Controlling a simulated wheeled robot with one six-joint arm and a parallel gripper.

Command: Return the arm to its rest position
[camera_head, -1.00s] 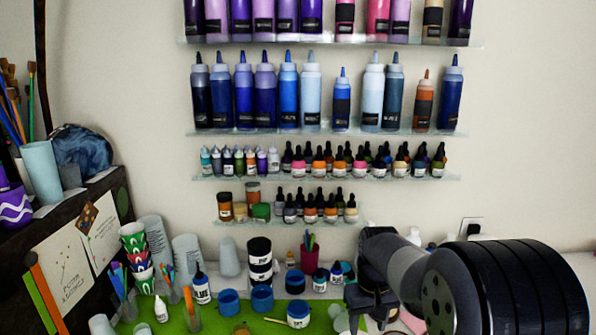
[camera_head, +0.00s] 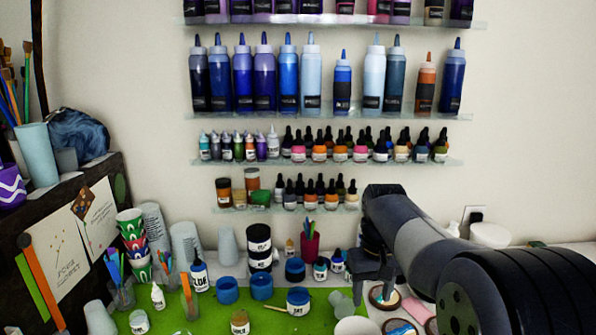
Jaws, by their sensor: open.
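My arm (camera_head: 420,240) reaches in from the lower right, dark grey, bent downward over the work counter. My gripper (camera_head: 372,292) hangs at its end, pointing down, open, with nothing seen between its fingers. It is above the right part of the green mat (camera_head: 215,318), near a small round wooden-rimmed piece (camera_head: 383,297). The exact gap between fingertips and counter is hard to judge.
Blue cups (camera_head: 262,287), stacked black-labelled jars (camera_head: 259,243) and a red pen cup (camera_head: 310,244) stand left of the gripper. Several bottles fill the wall shelves (camera_head: 325,116) behind. A dark board (camera_head: 60,250) stands at left. Open wall lies at upper right.

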